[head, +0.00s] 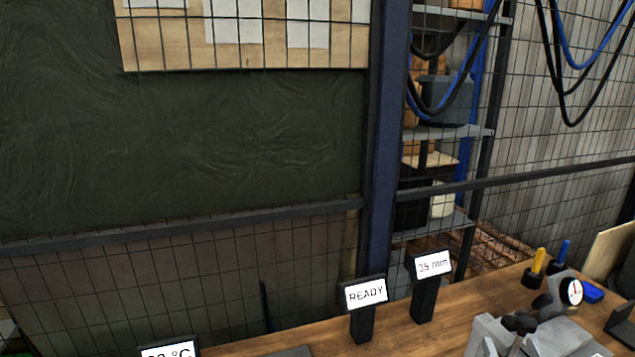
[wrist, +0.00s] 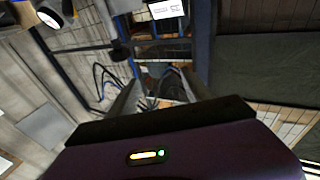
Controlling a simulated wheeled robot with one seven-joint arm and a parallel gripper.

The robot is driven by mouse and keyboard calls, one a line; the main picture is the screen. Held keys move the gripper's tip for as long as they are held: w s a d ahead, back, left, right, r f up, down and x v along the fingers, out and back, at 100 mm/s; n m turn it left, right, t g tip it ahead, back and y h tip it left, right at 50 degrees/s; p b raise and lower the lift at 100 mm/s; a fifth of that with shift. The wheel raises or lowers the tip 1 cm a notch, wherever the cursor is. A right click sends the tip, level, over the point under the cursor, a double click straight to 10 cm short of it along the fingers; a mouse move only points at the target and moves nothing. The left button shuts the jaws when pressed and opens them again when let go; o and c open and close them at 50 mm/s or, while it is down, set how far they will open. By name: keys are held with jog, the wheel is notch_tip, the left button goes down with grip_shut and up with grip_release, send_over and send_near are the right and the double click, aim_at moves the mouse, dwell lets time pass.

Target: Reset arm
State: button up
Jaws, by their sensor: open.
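My gripper (wrist: 154,82) shows in the wrist view, with its two grey fingers spread apart and nothing between them. It points at the wire fence and shelving, well away from any surface. The dark body of my gripper with a small lit indicator fills the lower part of that view. My arm and gripper do not show in the head view.
A wooden bench (head: 440,317) carries a READY sign (head: 366,295), a 35 mm sign (head: 433,265), a dial gauge (head: 571,291) and a grey metal fixture (head: 545,338). Behind it stand a wire fence with a blue post (head: 384,150) and a shelf rack (head: 450,132). Hanging cables (head: 565,75) are at upper right.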

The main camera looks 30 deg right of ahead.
jog(key=s+a+f+n+y, duration=0.2)
jog(key=s+a+f+y, duration=0.1)
jog(key=a, duration=0.6)
jog(key=s+a+f+n+y, duration=0.3)
jog(key=s+a+y, duration=0.2)
jog(key=a, duration=0.4)
jog(key=s+a+f+n+y, duration=0.2)
jog(key=s+a+f+y, duration=0.1)
jog(key=a, duration=0.6)
jog(key=shift+s+a+y, duration=0.2)
jog(key=shift+s+y, duration=0.4)
jog(key=shift+s, duration=0.25)
